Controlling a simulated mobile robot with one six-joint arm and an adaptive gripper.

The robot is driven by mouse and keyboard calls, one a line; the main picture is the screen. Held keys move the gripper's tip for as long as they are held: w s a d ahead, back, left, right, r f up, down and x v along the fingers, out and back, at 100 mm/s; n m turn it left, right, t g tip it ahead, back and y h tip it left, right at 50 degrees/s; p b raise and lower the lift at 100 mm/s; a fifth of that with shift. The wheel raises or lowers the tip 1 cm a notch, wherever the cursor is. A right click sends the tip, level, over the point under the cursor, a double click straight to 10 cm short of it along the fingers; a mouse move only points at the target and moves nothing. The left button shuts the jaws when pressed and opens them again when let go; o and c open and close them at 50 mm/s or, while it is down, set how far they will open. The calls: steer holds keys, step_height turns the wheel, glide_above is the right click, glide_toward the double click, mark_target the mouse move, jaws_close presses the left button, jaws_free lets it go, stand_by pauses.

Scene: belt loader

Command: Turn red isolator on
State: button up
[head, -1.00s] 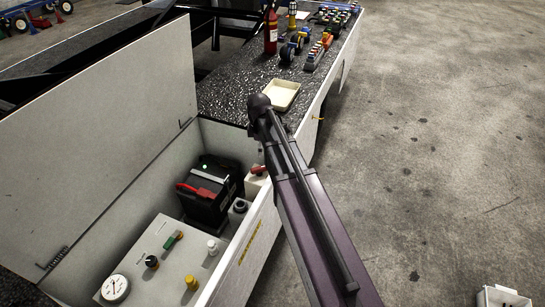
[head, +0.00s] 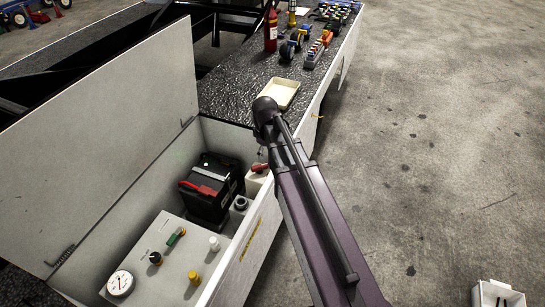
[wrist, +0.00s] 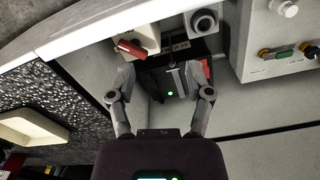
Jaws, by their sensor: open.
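The red isolator (head: 258,168) is a small red handle on a pale block at the right inner side of the open compartment, beside the black battery. In the wrist view the red isolator (wrist: 130,48) shows at the upper left, just beyond my left fingertip and apart from it. My gripper (wrist: 161,95) is open and empty, with its fingers spread toward the compartment. In the head view my arm reaches in from the lower right, and the gripper itself is hidden there.
The black battery (head: 208,201) with a red part sits in the compartment. A panel (head: 169,268) carries a gauge and several knobs. The raised lid (head: 95,135) stands at left. A cream tray (head: 281,93) lies on the dark deck. Open floor is at right.

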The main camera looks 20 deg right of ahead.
steer(key=s+r+m+p, duration=0.3)
steer(key=s+m, duration=0.3)
steer(key=m, duration=0.2)
steer(key=shift+s+d+r, duration=0.25)
steer(key=shift+s, duration=0.1)
steer(key=shift+s, duration=0.15)
stand_by(0.4)
steer(key=s, duration=0.5)
steer(key=shift+d, duration=0.1)
steer(key=shift+c, duration=0.6)
